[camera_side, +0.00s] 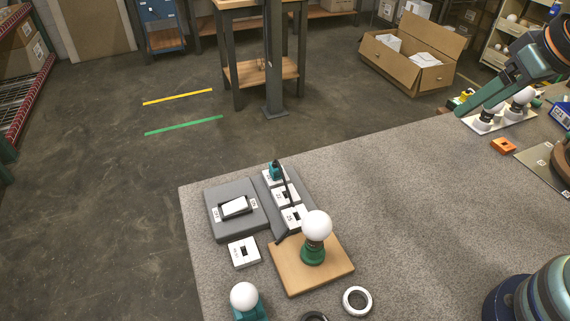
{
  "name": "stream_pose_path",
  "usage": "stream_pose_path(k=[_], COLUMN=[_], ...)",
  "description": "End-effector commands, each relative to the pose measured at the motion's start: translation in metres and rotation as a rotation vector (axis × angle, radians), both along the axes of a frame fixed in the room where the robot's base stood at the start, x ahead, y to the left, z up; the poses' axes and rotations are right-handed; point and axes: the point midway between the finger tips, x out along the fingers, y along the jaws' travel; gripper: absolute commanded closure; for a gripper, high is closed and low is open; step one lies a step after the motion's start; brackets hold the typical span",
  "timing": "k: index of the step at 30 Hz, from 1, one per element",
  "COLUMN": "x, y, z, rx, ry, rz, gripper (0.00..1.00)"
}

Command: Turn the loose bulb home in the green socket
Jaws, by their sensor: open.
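The loose bulb (316,224) is a white globe standing about upright in the green socket (312,255), with its dark neck showing between globe and socket. How deep its thread sits cannot be told. The socket stands on a square wooden board (290,279) near the table's front. My gripper (484,93) is at the upper right, far from the bulb and apart from it. It is open, with one teal finger clearly seen pointing down and left; the other is not clear. Nothing shows held in it.
Behind the board are a grey tray (222,225) with a switch and a grey strip with white plates. A second bulb (244,295) stands front left, a white ring (357,301) front right. Bulbs on a white rack (512,121) stand near my gripper. The table's middle is clear.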

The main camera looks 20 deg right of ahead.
Motion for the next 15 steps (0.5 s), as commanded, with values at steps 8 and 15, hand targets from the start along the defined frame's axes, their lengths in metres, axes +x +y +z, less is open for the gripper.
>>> stream_pose_path(k=[8,15], x=[0.0000,0.0019], y=[0.0000,0.0050], z=[0.0000,-0.0001], rx=[0.000,-0.004], ry=[0.000,0.008], rz=[0.000,0.025], gripper=[0.26,0.08])
